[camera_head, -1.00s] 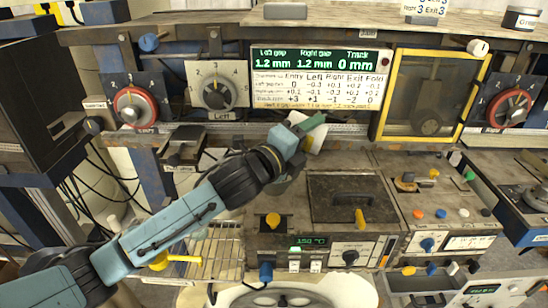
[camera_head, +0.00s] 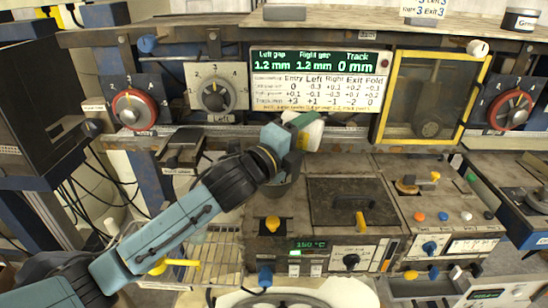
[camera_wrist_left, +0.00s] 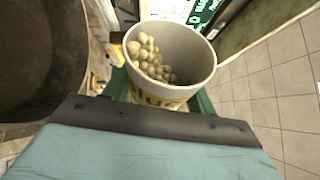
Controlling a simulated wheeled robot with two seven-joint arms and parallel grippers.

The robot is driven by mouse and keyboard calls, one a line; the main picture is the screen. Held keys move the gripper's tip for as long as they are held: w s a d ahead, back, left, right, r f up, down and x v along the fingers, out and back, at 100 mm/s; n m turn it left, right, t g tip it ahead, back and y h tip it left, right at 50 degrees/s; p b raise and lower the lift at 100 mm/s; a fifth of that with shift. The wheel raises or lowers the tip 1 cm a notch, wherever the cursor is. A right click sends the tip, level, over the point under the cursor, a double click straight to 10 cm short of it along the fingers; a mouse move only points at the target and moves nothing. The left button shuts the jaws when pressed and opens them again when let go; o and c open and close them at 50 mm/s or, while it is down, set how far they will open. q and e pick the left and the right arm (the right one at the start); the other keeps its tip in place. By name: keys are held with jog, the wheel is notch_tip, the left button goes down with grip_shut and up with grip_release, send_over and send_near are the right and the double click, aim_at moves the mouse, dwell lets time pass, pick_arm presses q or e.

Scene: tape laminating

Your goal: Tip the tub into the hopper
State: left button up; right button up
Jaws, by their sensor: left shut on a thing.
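My left gripper (camera_head: 300,122) is shut on the tub (camera_head: 313,134), which is pale and mostly hidden behind the gripper in the head view. In the left wrist view, the tub (camera_wrist_left: 190,46) shows its open mouth and pale round pellets (camera_wrist_left: 147,55) inside, gathered toward the left side. Green fingers (camera_wrist_left: 204,102) show beside the tub. A large dark bowl wall (camera_wrist_left: 40,60) fills the left of the wrist view, apart from the tub. My right gripper is out of view.
A display panel (camera_head: 318,80) and a yellow-framed window (camera_head: 432,95) stand behind the tub.

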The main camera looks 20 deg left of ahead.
pick_arm(q)
jog(key=shift+a+r+n, duration=0.1)
jog(key=shift+a+n, duration=0.1)
jog(key=shift+n, duration=0.1)
jog(key=shift+d+r, duration=0.1)
jog(key=shift+a+n, duration=0.2)
jog(key=shift+n, duration=0.1)
jog(key=shift+r+t, duration=0.1)
jog(key=shift+t, duration=0.2)
jog(key=shift+d, duration=0.15)
jog(key=shift+a+r+n, duration=0.1)
jog(key=shift+a+n, duration=0.15)
jog(key=shift+n, duration=0.15)
jog(key=shift+d, duration=0.1)
